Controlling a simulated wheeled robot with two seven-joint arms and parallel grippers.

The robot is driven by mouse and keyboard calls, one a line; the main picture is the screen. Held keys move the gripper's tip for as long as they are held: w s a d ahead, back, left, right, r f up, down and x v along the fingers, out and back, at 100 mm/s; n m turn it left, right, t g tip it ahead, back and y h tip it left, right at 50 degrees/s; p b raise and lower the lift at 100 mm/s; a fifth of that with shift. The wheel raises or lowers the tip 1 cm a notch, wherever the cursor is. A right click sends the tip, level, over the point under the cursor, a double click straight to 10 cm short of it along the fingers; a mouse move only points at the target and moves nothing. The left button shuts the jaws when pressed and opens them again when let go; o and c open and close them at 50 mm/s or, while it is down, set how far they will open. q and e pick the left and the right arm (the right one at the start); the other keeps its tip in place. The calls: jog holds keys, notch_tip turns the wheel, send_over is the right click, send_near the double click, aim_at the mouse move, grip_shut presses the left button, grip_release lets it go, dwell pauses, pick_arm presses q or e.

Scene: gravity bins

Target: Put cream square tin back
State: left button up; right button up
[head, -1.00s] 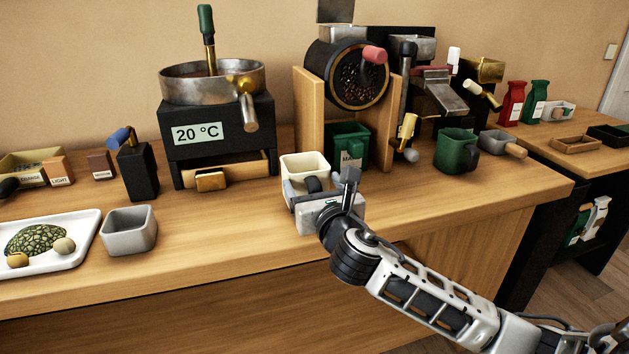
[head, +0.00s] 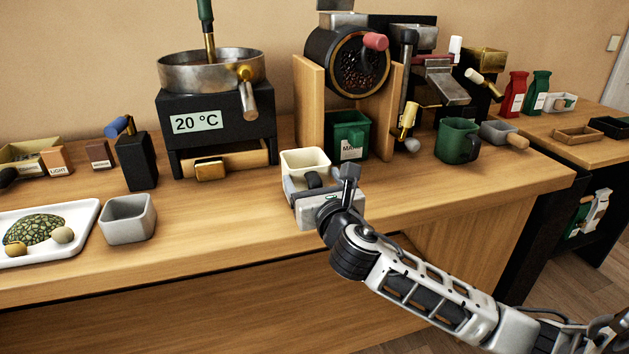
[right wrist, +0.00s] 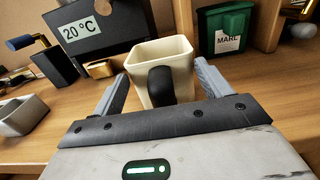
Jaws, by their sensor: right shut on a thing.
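The cream square tin (head: 304,160) is upright over the middle of the wooden counter, its open mouth facing up. It has a black handle, seen in the right wrist view on the tin's near side (right wrist: 180,62). My right gripper (head: 311,188) is shut on the tin, with one grey finger on each side in the right wrist view (right wrist: 160,88). Whether the tin's base touches the counter is hidden by the gripper. My left gripper is not in view.
Behind the tin stand the roaster's wooden posts (head: 306,100) and a labelled green bin (head: 349,136). A 20 °C machine (head: 225,140) with a drawer is behind left. A grey tin (head: 128,219) and white tray (head: 82,218) sit left. The counter right of my gripper is clear.

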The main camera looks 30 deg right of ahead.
jog(key=shift+f, duration=0.3)
jog(key=o, duration=1.4)
jog(key=shift+s, duration=0.1)
jog(key=v, duration=1.5)
jog(key=shift+s+a, duration=0.2)
jog(key=shift+s, duration=0.15)
